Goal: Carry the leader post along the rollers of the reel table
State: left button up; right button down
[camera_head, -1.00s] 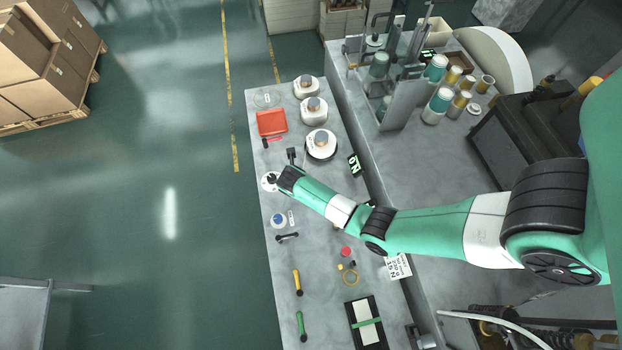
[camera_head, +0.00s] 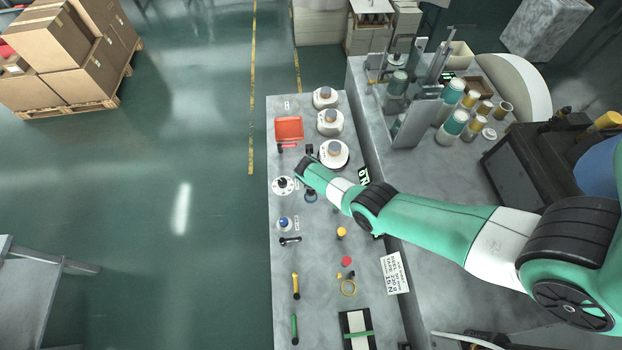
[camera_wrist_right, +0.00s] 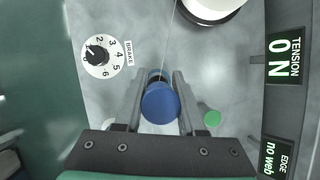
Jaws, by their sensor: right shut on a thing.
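In the right wrist view my right gripper (camera_wrist_right: 160,88) is shut on a blue round-topped post (camera_wrist_right: 160,106), which looks like the leader post. A thin line runs from it toward the top edge, past a white drum (camera_wrist_right: 208,8). A green disc (camera_wrist_right: 212,118) lies to the right of the gripper. In the head view my right arm reaches over the narrow grey reel table (camera_head: 322,265), and its wrist hides most of the gripper. My left gripper is not in view.
The brake dial (camera_head: 283,186) is left of my wrist, and it shows in the wrist view (camera_wrist_right: 102,55). The TENSION sign (camera_wrist_right: 287,55) is at right. A red tray (camera_head: 289,129), a blue knob (camera_head: 284,224), a yellow knob (camera_head: 341,232) and a black-handled tool (camera_head: 290,240) are on the table.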

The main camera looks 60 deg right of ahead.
notch_tip(320, 180, down, 3)
jog(key=shift+b, duration=1.25)
jog(key=shift+s+d+r+p, duration=0.1)
jog(key=shift+s+r+p, duration=0.15)
jog(key=shift+p, duration=0.15)
jog(key=s+d+p, duration=0.6)
jog(key=s+p, duration=0.1)
jog(key=s, duration=0.5)
jog(key=shift+s+a+p, duration=2.55)
jog(key=shift+s+a, duration=0.2)
jog(key=shift+a, duration=2)
jog(key=w+a+b, duration=0.3)
jog(key=w+a, duration=0.2)
jog(key=w, duration=0.4)
jog(key=s+a+p, duration=0.3)
jog(key=s+a, duration=0.3)
jog(key=a, duration=0.2)
jog(key=s+d, duration=0.5)
jog(key=s, duration=0.4)
jog(key=s+a, duration=0.6)
jog(key=a, duration=0.6)
jog(key=shift+w+a+f, duration=0.1)
jog(key=shift+w+a, duration=0.25)
jog(key=shift+w, duration=0.35)
jog(key=shift+w+a, duration=0.3)
jog(key=shift+w, duration=0.35)
jog(key=shift+w+a+f, duration=0.1)
jog(key=shift+w+a, duration=0.25)
jog(key=shift+w, duration=0.35)
